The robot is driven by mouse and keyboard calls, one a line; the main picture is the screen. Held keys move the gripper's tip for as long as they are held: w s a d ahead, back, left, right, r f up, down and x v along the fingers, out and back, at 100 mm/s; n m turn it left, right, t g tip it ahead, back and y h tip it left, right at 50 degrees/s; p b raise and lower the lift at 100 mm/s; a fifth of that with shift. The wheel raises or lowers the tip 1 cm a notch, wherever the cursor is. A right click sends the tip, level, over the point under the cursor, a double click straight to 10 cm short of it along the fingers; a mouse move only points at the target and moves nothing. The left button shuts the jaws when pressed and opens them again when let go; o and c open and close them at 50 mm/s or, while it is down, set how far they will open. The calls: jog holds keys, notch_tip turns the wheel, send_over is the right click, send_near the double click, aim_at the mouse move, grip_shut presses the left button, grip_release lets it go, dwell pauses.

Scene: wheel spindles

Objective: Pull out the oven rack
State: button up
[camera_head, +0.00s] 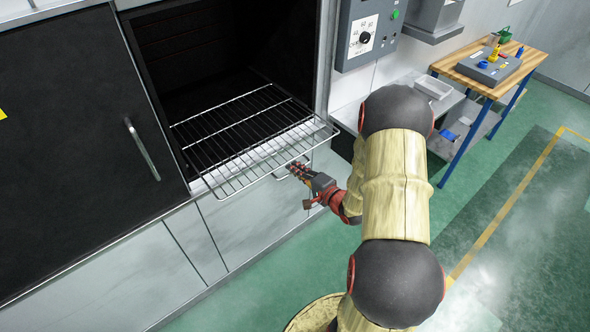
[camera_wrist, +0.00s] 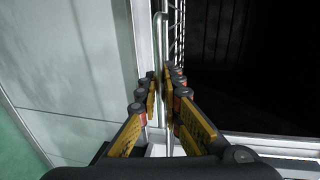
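The oven rack (camera_head: 245,140) is a wire grid that sticks out of the open oven on the left of the head view, past the oven's front edge. It lies roughly level. My gripper (camera_head: 298,171) is at the rack's front edge, toward its right end. In the wrist view my gripper (camera_wrist: 162,85) has one finger on each side of the rack's thin front bar (camera_wrist: 160,35). The fingers are close together and look shut on this bar; the exact contact is hard to see. The rack's back part is in the dark oven.
A dark oven door (camera_head: 85,130) with a metal handle stands left of the opening. A control panel (camera_head: 367,32) with a dial is on the right. A wooden-topped workbench (camera_head: 535,62) stands further right. The green floor (camera_head: 300,275) in front is mostly clear.

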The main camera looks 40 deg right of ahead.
jog(key=o, duration=0.3)
jog(key=shift+o, duration=0.2)
jog(key=v, duration=1.2)
dwell(0.4)
